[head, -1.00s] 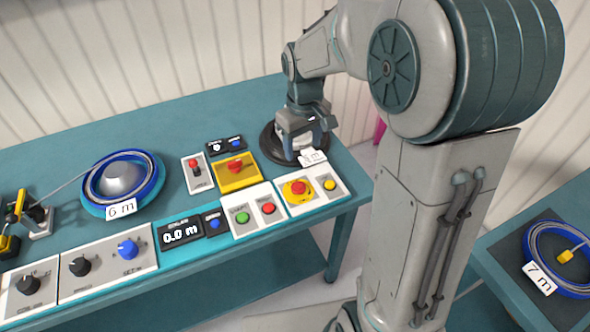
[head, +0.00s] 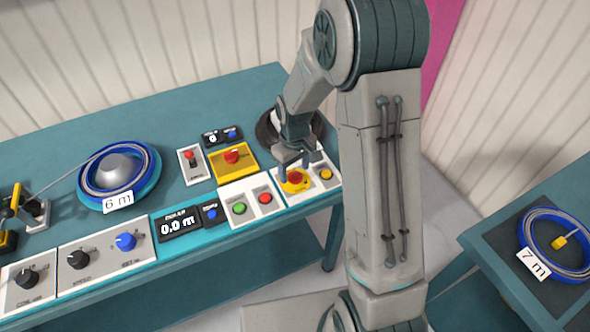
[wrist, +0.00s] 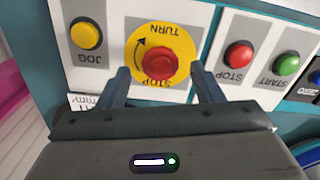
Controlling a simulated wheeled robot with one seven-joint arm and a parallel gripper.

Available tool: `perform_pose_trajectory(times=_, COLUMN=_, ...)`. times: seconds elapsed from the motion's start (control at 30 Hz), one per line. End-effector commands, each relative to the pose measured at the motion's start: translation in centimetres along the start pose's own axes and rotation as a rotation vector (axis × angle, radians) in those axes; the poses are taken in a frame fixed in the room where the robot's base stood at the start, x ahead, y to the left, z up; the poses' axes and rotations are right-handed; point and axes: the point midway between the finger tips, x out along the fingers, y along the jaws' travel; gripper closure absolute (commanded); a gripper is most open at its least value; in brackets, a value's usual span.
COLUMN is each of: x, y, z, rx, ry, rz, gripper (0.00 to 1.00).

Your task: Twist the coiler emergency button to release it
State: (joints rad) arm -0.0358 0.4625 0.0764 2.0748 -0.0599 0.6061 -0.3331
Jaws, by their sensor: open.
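The coiler emergency button is a red mushroom button (head: 295,177) on a yellow disc, on a white panel at the right front of the teal table. In the wrist view the red button (wrist: 159,64) sits on the yellow disc (wrist: 172,35) marked TURN and STOP with a curved arrow. My gripper (head: 296,166) is just above and behind the button in the head view. In the wrist view my gripper (wrist: 165,80) is open, one finger to each side of the button's lower part, with nothing held. Whether the fingers touch the panel cannot be told.
A yellow JOG button (wrist: 87,33) and a red STOP button (wrist: 238,54) flank the emergency button, with a green START button (wrist: 286,63) beyond. A yellow box with a red button (head: 232,157) stands behind. A 6 m blue reel (head: 118,175) lies left.

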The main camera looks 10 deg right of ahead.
Motion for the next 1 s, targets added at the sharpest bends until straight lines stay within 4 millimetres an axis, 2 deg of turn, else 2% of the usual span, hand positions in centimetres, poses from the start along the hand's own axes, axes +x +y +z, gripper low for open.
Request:
perform_pose_trajectory(times=0.13, x=1.05, y=-0.03, z=0.03, rx=0.0, ry=-0.001, rz=0.0, gripper=0.4)
perform_pose_trajectory(times=0.43, x=1.3, y=-0.03, z=0.01, rx=0.0, ry=0.0, rz=0.0, gripper=0.4)
perform_pose_trajectory(times=0.47, x=1.3, y=-0.03, z=0.01, rx=0.0, ry=0.0, rz=0.0, gripper=0.43)
perform_pose_trajectory(times=0.6, x=1.29, y=-0.03, z=0.01, rx=0.0, ry=0.0, rz=0.0, gripper=0.82)
perform_pose_trajectory(times=0.63, x=1.28, y=-0.03, z=0.01, rx=0.0, ry=0.0, rz=0.0, gripper=0.85)
perform_pose_trajectory(times=1.0, x=1.39, y=-0.05, z=-0.01, rx=0.051, ry=0.001, rz=0.0, gripper=0.85)
